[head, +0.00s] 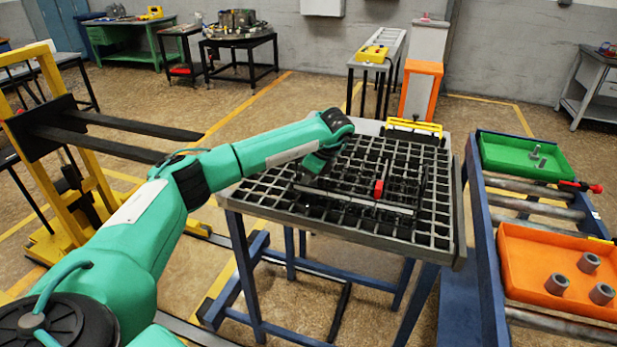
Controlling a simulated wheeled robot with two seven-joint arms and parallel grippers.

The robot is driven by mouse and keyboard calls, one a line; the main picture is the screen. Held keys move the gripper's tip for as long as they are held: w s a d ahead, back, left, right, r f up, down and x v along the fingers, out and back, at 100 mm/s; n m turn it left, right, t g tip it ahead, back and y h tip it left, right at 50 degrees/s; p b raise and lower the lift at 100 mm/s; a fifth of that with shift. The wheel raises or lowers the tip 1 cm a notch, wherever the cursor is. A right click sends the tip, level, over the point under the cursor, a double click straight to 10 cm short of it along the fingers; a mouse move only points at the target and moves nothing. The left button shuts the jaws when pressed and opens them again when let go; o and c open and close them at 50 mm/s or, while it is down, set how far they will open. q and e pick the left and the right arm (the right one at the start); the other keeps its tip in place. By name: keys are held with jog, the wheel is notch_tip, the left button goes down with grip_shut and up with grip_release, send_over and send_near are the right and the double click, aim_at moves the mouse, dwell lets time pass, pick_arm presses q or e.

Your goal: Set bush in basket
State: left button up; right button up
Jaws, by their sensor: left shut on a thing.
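My left arm reaches in from the left over the grid-topped table. My left gripper (318,163) points down at the left part of the dark wire basket (400,208), which lies on the grid. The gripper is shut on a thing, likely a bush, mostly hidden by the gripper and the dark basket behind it. I cannot tell whether that thing touches the basket floor. A small red piece (379,187) stands at the basket's middle. Three grey hollow bushes (557,284) stand in the orange tray (530,243) at the right. My right gripper is not in view.
The grey grid table (257,197) has a yellow-handled item (414,126) at its far edge. A roller conveyor (533,206) at the right carries the orange tray and a green tray (500,152) with small metal parts. A yellow forked lifter (62,112) stands at the left.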

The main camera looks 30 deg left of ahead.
pick_arm(q)
jog(key=o, duration=1.3)
jog(key=b+v, duration=0.2)
jog(key=v, duration=0.4)
jog(key=shift+d+r, duration=0.25)
jog(key=shift+r, duration=0.05)
jog(key=shift+v, duration=2.7)
jog(key=shift+a, duration=0.1)
jog(key=shift+s+f, duration=0.1)
